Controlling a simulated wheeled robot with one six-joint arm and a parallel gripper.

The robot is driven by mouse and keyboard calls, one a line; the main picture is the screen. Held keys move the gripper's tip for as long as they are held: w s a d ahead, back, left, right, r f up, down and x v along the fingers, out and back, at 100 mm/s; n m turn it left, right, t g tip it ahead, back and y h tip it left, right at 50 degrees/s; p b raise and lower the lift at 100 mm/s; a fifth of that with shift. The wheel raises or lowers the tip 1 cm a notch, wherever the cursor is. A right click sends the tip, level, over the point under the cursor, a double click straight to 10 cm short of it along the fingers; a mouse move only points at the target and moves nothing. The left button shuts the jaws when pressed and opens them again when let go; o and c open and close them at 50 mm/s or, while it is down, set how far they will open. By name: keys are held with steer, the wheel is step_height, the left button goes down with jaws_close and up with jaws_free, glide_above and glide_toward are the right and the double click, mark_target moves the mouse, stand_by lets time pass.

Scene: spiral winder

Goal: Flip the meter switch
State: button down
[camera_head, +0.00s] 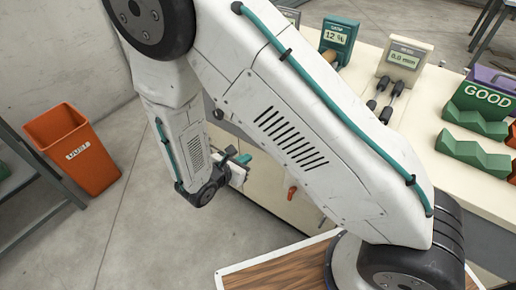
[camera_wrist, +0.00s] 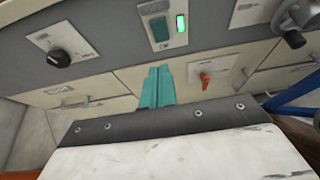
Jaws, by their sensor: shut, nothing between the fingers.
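My gripper (camera_wrist: 158,70) is shut and empty, its teal fingers together just below a small panel with a teal rocker switch (camera_wrist: 160,29) in the wrist view. A lit green lamp (camera_wrist: 181,23) is beside that rocker. I cannot read its label, nor tell whether the fingertips touch the panel. An orange lever (camera_wrist: 205,78) sits on a white plate right of the fingers; I cannot tell which control is the meter switch. In the head view my gripper (camera_head: 243,158) is by the bench front, with the orange lever (camera_head: 292,192) to its right. The rocker is hidden there.
A black knob (camera_wrist: 60,58) and a crank (camera_wrist: 293,38) flank the rocker panel. On the bench stand a green 12 % display (camera_head: 338,38), a 0.0 mm meter (camera_head: 402,60) and a GOOD rack (camera_head: 482,100). An orange bin (camera_head: 75,148) stands on the floor at left.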

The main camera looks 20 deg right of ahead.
steer(key=r+x, duration=0.2)
steer(key=x, duration=1)
steer(key=shift+x, duration=0.8)
steer(key=shift+w+r, duration=0.1)
steer(key=shift+r, duration=0.05)
